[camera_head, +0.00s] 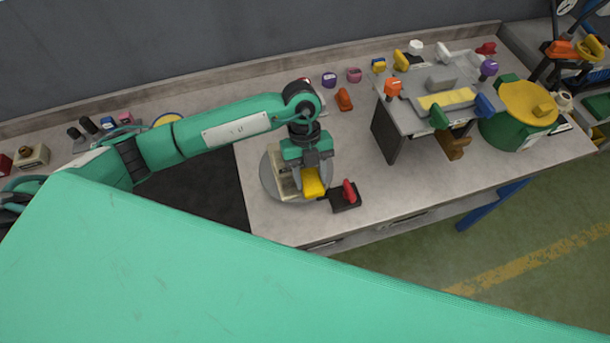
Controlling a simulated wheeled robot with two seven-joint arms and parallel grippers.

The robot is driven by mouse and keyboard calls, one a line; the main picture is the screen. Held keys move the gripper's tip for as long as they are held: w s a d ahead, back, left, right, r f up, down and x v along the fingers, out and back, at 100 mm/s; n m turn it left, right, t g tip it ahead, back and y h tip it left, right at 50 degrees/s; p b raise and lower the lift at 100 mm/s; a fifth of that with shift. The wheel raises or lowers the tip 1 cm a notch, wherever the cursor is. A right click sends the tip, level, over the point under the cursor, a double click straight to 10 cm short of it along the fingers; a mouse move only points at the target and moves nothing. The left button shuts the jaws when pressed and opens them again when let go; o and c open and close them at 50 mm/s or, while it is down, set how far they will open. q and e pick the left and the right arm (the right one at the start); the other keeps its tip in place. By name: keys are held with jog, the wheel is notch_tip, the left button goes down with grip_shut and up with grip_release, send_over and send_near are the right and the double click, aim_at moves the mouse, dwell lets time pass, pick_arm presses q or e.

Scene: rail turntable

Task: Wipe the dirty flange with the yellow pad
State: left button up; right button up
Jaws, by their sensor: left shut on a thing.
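My left gripper (310,168) points down over the round grey turntable (269,184) near the front of the bench. It is shut on the yellow pad (314,188), which shows just below the fingers. A cream-coloured upright part (284,180) stands on the turntable, just left of the pad. It may be the flange, but the gripper hides part of it and I cannot make out dirt on it. I cannot tell whether the pad touches it. My right gripper is out of view.
A black block with a red lever (348,193) stands right of the turntable. A raised grey stand (427,107) with coloured clamps and a green bin with a yellow lid (523,106) are at the right. The bench (410,188) is clear at its front middle.

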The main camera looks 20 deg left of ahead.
pick_arm(q)
jog(key=shift+d, duration=0.1)
jog(key=shift+w+d+f, duration=0.1)
jog(key=shift+w+d, duration=0.5)
jog(key=shift+d, duration=0.25)
jog(key=shift+s+a, duration=0.1)
jog(key=shift+a, duration=0.05)
jog(key=shift+s+a, duration=0.5)
jog(key=shift+a, duration=0.3)
jog(key=shift+s+a+p, duration=0.3)
jog(key=shift+s+a, duration=0.25)
jog(key=shift+a, duration=0.2)
